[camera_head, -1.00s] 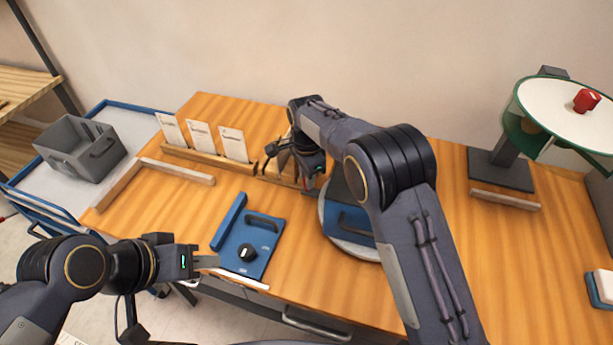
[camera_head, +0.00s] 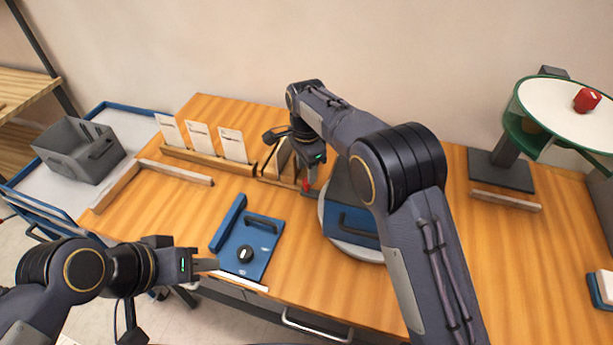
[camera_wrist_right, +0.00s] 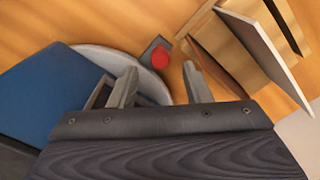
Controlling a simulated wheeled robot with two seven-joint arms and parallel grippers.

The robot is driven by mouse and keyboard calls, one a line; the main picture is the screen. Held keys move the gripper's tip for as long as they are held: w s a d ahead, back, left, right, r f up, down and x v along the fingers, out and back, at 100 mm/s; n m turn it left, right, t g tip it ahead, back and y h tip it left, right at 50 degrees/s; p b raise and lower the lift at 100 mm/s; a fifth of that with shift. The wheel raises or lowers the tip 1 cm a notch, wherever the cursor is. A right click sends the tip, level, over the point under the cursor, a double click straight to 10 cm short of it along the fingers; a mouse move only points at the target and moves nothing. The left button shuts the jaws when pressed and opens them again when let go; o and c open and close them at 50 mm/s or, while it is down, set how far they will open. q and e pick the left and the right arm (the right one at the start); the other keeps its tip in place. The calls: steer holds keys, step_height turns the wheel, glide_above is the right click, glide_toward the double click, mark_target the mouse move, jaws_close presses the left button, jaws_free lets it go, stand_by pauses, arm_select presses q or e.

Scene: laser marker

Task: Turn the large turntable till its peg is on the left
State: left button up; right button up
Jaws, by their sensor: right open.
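The large turntable is a pale grey disc (camera_head: 349,250) on the bench, partly hidden by my right arm and by the blue-and-dark box on it. Its red peg (camera_head: 305,186) is at the far-left rim in the head view. In the right wrist view the peg (camera_wrist_right: 159,58) sits on a dark tab at the disc's edge. My right gripper (camera_wrist_right: 159,82) is open and empty there, with the peg just beyond and between its fingertips. My left gripper (camera_head: 216,265) is near the bench's front edge, apart from the turntable; its finger gap cannot be made out.
Card holders (camera_head: 208,160) with white cards stand behind. A grey bin (camera_head: 78,150) is on the left cart. A white disc with a red knob (camera_head: 587,100) stands at right.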

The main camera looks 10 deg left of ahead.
step_height(320, 180, up, 4)
steer(key=shift+r, duration=0.1)
stand_by(0.6)
